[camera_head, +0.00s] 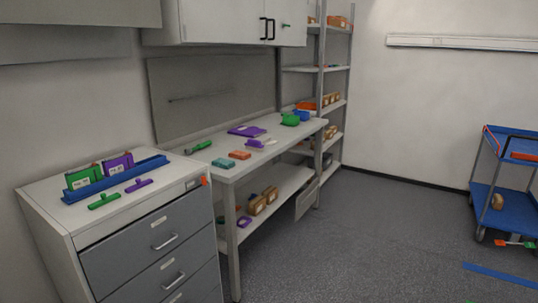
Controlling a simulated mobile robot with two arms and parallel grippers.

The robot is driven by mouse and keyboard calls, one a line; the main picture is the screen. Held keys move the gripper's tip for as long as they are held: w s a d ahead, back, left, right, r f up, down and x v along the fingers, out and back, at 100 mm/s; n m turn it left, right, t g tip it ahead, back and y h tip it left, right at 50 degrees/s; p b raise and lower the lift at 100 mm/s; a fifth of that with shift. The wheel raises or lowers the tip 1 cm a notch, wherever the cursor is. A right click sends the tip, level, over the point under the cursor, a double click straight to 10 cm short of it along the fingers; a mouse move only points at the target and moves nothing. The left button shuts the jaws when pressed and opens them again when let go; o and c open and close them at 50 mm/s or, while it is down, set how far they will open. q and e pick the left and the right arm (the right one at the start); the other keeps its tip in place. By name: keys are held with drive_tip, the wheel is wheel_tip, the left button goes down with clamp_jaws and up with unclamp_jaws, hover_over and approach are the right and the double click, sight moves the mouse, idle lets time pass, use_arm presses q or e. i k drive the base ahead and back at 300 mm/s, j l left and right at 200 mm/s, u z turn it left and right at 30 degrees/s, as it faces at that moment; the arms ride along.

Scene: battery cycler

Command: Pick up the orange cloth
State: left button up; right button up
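No item is clearly recognisable as an orange cloth at this size. Several orange things show: a flat orange-red piece (240,155) on the workbench, a small orange piece (204,181) at the right front corner of the drawer cabinet, an orange item (306,106) on the shelf rack, and an orange item (524,156) on the blue trolley's top. I cannot tell which of them is cloth. Neither of my grippers is in view.
The drawer cabinet (48,207) stands at left, beside the workbench (215,171) holding green, teal and purple items. The shelf rack (320,68) is behind it. The blue trolley (515,208) stands at right, with small pieces on the floor near it. The middle floor (350,245) is clear.

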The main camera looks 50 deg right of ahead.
sight(237, 154)
drive_tip(key=z, duration=1.35)
drive_tip(key=u, duration=2.4)
drive_tip(key=z, duration=2.4)
drive_tip(key=i+l+u, duration=0.1)
drive_tip(key=i, duration=0.25)
